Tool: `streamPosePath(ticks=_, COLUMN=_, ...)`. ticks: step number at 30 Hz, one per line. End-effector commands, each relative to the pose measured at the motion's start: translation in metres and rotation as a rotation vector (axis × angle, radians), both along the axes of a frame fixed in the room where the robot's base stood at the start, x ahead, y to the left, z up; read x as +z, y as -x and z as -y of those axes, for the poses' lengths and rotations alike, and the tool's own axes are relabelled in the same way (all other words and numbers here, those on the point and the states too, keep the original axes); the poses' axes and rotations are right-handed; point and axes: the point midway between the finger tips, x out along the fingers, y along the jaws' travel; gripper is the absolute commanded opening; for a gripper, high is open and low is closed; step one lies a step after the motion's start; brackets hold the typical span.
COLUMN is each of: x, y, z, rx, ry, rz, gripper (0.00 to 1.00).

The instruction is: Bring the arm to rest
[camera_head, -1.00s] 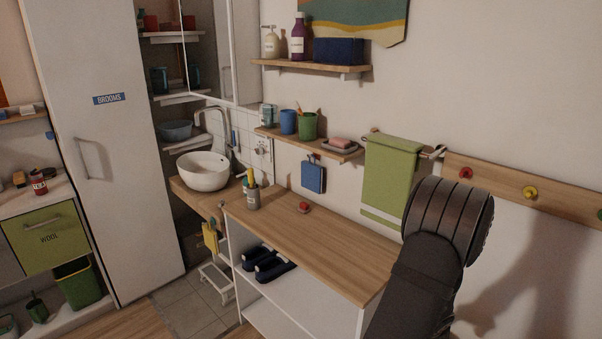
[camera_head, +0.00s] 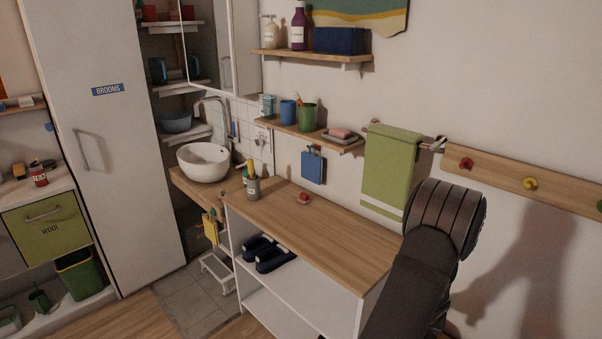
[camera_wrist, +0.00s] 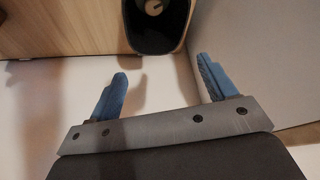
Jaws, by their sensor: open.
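My gripper shows in the wrist view (camera_wrist: 160,85). Its two blue fingers stand wide apart with nothing between them. Behind the fingers is a pale surface, with a wooden surface at the upper left and a dark rounded object (camera_wrist: 157,25) at the top middle. I cannot tell what that object is. In the head view my dark arm rises at the lower right, in front of the wall and beside the wooden counter's right end. The gripper itself is not visible in the head view.
A wooden counter (camera_head: 310,235) carries a cup of brushes (camera_head: 253,188) and a small red item (camera_head: 303,198). A green towel (camera_head: 390,170) hangs behind it. A peg rail (camera_head: 490,178) runs along the right wall. A white basin (camera_head: 203,162) stands left. Most of the counter top is clear.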

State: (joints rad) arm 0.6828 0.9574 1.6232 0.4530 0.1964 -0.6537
Motion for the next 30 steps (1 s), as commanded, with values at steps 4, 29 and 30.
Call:
streamPosePath(ticks=4, x=0.023, y=0.0, z=0.0, rx=0.0, ry=0.001, rz=0.002, gripper=0.77)
streamPosePath(ticks=29, x=0.047, y=0.0, z=0.0, rx=-0.001, ry=0.0, rz=0.0, gripper=0.77)
streamPosePath(ticks=30, x=0.047, y=0.0, z=0.0, rx=-0.001, ry=0.0, rz=0.0, gripper=0.77)
